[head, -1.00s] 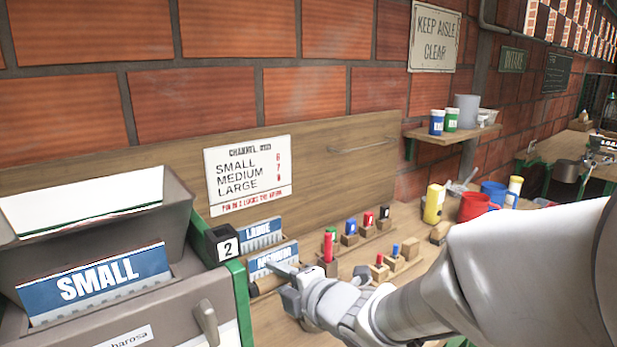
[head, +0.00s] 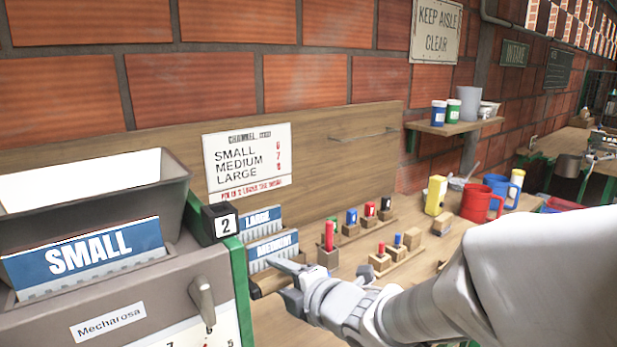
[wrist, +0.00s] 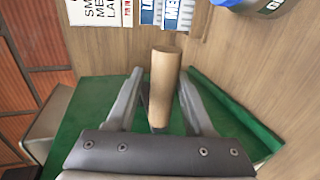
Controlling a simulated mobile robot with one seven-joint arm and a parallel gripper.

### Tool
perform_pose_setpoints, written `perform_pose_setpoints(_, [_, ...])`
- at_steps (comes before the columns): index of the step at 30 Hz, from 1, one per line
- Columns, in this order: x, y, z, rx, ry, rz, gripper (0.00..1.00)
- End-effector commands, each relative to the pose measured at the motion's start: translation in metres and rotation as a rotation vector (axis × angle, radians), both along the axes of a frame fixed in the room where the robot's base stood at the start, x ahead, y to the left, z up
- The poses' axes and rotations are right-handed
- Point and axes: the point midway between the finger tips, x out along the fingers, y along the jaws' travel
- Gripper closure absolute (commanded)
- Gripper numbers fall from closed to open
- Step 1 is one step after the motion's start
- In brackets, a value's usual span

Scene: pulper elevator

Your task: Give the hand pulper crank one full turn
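The hand pulper (head: 88,298) is the grey machine with a green edge at the left in the head view. It carries a SMALL card and a Mecharosa label. The crank's wooden grip (wrist: 163,85), a plain round handle, sits between my gripper's (wrist: 160,82) fingers in the wrist view. Gaps show on both sides of it, so the fingers look open around it. In the head view, my gripper (head: 284,272) is just right of the pulper's green edge, beside a piece of wood (head: 268,285). The crank arm is hidden.
A grey lever (head: 203,299) stands over a numbered dial on the pulper's front. A black number 2 block (head: 220,224) is at its corner. LARGE and MEDIUM cards (head: 272,248), wooden pegs and blocks, a yellow block (head: 436,195) and a red mug (head: 482,203) stand behind my arm.

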Motion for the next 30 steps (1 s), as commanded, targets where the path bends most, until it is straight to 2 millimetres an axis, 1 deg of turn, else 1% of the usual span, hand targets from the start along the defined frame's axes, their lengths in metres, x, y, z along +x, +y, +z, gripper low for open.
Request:
perform_pose_setpoints(1, [0.0,0.0,0.0,0.0,0.0,0.0,0.36])
perform_pose_setpoints(5, [0.0,0.0,0.0,0.0,0.0,0.0,0.13])
perform_pose_setpoints(13, [-0.001,0.0,0.0,-0.001,0.001,0.0,0.12])
perform_pose_setpoints(16, [-0.004,-0.003,0.002,0.0,0.0,-0.001,0.12])
perform_pose_setpoints(23, [-0.021,-0.016,0.009,0.0,-0.001,-0.001,0.12])
perform_pose_setpoints(24, [-0.024,-0.017,0.006,0.004,-0.005,0.003,0.12])
perform_pose_setpoints(30, [-0.038,-0.028,0.011,0.002,-0.006,0.002,0.12])
